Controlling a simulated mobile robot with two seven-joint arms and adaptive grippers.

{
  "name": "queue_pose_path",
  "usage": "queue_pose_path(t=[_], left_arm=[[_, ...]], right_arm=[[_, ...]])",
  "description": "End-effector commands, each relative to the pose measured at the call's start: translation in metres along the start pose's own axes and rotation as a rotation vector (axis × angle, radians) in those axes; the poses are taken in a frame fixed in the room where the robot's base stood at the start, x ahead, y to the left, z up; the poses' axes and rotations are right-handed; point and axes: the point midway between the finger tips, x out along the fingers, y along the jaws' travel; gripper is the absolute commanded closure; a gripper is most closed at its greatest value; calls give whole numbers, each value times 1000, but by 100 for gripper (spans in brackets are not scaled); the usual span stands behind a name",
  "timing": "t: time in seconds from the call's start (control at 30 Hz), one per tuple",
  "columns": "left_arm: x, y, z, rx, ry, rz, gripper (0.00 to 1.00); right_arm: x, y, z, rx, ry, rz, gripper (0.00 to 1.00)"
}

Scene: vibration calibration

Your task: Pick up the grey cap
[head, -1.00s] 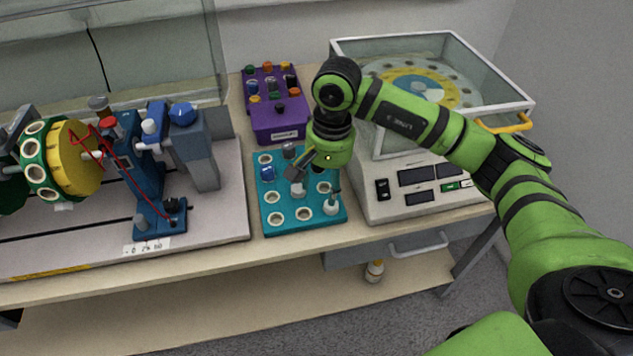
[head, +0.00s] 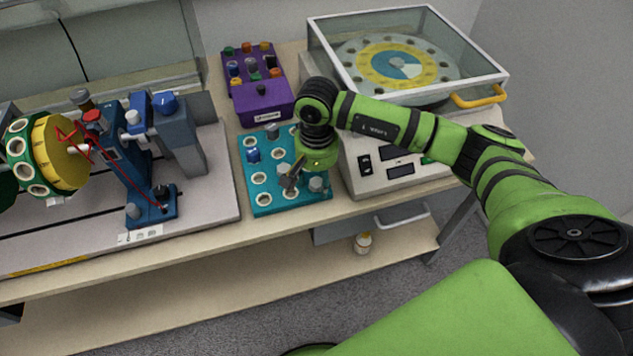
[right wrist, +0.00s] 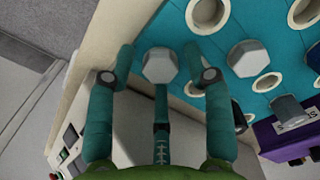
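Several greyish caps stand on the teal tray (head: 262,211). A light grey six-sided cap (right wrist: 160,66) is between the fingers of my right gripper (right wrist: 158,53) in the right wrist view. It looks like the cap near the tray's front right (head: 316,185). The right gripper (head: 290,182) is open over the tray, with a finger on each side of that cap and no clear contact. Another light grey cap (right wrist: 247,58) and a darker grey cap (right wrist: 288,109) stand farther along the tray. My left gripper is not in view.
A purple rack (head: 262,110) with coloured caps stands behind the tray. A glass-lidded machine (head: 395,150) is close on the right. A blue-grey rig (head: 150,205) is on the left. Several tray holes (head: 263,199) are empty.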

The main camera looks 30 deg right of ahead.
Motion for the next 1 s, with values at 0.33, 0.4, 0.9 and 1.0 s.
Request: queue_pose_path(t=[0.33,0.4,0.9,1.0], left_arm=[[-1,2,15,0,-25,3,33],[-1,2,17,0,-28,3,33],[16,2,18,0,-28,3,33],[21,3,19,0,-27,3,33]], right_arm=[[-1,0,0,0,0,-1,80],[-1,0,0,0,0,-1,80],[-38,-1,-2,0,7,-5,80],[-50,20,8,1,5,1,80]])
